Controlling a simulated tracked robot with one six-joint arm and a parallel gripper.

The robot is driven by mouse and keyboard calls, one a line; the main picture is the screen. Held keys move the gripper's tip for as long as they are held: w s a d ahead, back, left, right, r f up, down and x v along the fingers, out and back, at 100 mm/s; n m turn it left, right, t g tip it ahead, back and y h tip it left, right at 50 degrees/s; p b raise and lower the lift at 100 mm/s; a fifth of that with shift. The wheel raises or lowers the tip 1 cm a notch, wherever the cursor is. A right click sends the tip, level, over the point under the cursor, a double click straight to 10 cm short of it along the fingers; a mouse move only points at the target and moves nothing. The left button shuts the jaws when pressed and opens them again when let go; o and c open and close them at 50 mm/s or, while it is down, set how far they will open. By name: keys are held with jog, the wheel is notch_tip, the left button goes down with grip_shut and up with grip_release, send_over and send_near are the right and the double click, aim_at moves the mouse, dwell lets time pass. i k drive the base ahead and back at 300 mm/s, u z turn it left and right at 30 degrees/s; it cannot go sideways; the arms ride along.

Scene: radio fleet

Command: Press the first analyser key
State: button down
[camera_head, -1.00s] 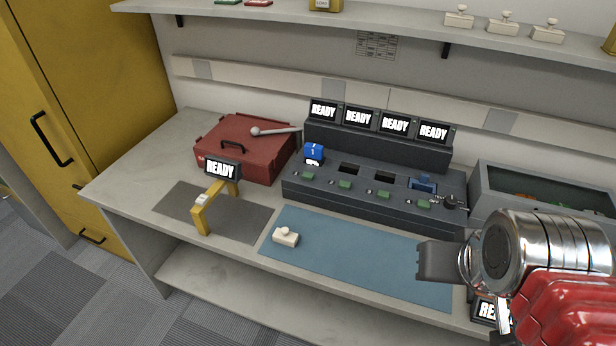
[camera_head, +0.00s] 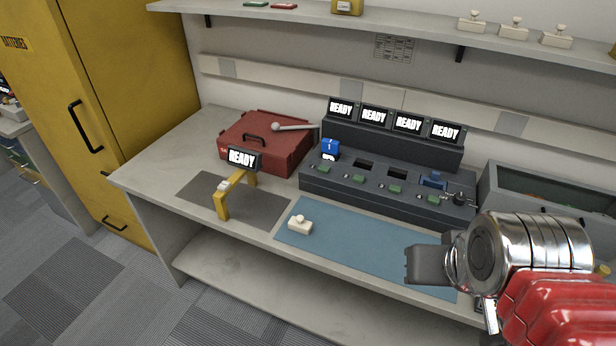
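The dark grey analyser (camera_head: 372,150) stands at the back of the bench, with several screens reading READY along its top. Below them is a row of bays, with green keys along the front. The leftmost green key (camera_head: 324,169) sits in front of the first bay, which holds a blue radio (camera_head: 330,149) marked 1. Another blue object (camera_head: 433,181) is at the right-end bay; the middle bays look empty. My gripper (camera_head: 424,265) is at the lower right, over the blue mat's right part, well apart from the leftmost key. Its fingers are seen side-on, so their opening is hidden.
A blue mat (camera_head: 350,240) with a small white knobbed block (camera_head: 300,225) lies before the analyser. A yellow stand (camera_head: 222,204) with a READY screen, a red case (camera_head: 262,145) and a grey bin (camera_head: 540,184) stand nearby. A shelf (camera_head: 400,22) runs above.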

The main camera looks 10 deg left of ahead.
aim_at(325, 169)
jog(key=u, duration=0.35)
jog(key=k, duration=0.5)
jog(key=u, duration=0.95)
jog(key=k, duration=0.75)
jog(key=u, duration=0.8)
jog(key=i, duration=1.95)
jog(key=z, duration=0.7)
jog(key=i, duration=0.55)
jog(key=z, duration=0.75)
jog(key=i, duration=0.45)
jog(key=z, duration=0.3)
